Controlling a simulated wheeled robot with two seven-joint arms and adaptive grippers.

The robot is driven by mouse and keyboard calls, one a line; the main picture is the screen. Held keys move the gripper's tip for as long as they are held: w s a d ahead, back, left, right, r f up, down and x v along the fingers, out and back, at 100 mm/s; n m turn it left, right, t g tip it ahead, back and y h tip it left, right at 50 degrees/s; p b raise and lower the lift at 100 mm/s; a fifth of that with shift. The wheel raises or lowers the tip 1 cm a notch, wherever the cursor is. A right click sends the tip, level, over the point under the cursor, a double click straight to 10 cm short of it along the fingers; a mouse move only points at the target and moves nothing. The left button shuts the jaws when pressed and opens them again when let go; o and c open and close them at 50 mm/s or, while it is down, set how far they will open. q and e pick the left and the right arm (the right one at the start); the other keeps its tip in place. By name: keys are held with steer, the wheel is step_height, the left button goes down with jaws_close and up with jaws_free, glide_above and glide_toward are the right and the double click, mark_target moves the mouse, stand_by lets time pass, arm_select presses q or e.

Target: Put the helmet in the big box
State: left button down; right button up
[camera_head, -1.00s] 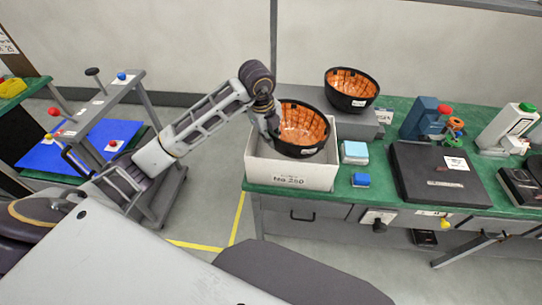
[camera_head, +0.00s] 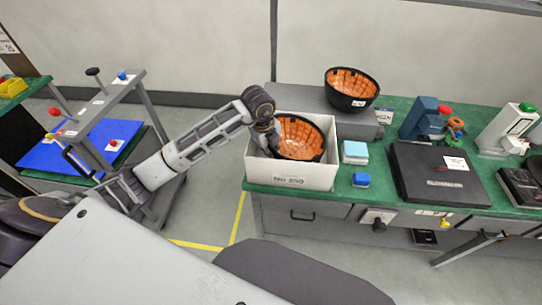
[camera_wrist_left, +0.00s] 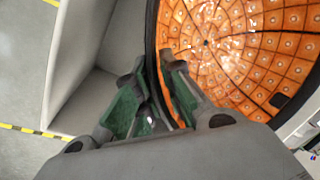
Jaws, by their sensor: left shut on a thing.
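A black helmet with an orange inside (camera_head: 300,138) sits tilted within the white big box (camera_head: 290,176) on the green bench, its open side up. My left gripper (camera_head: 270,145) reaches in over the box's left side and is shut on the helmet's left rim. In the left wrist view the green-padded fingers (camera_wrist_left: 155,100) pinch the dark rim of the helmet (camera_wrist_left: 235,50), with the box wall (camera_wrist_left: 75,70) to the left. The helmet's underside is hidden by the box's front wall. My right gripper is not in view.
A second orange-lined black helmet (camera_head: 351,88) stands on a grey block (camera_head: 310,97) behind the box. Light blue (camera_head: 355,152) and dark blue (camera_head: 361,180) small blocks and a black case (camera_head: 437,172) lie to the right. Floor is free left of the bench.

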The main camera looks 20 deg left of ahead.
arm_select(q)
steer(key=shift+x, duration=0.9)
steer(key=shift+s+a+f, duration=0.1)
steer(key=shift+s+f, duration=0.05)
steer(key=shift+f, duration=0.25)
steer(key=c, duration=1.6)
jaws_free()
steer(key=shift+o, duration=0.4)
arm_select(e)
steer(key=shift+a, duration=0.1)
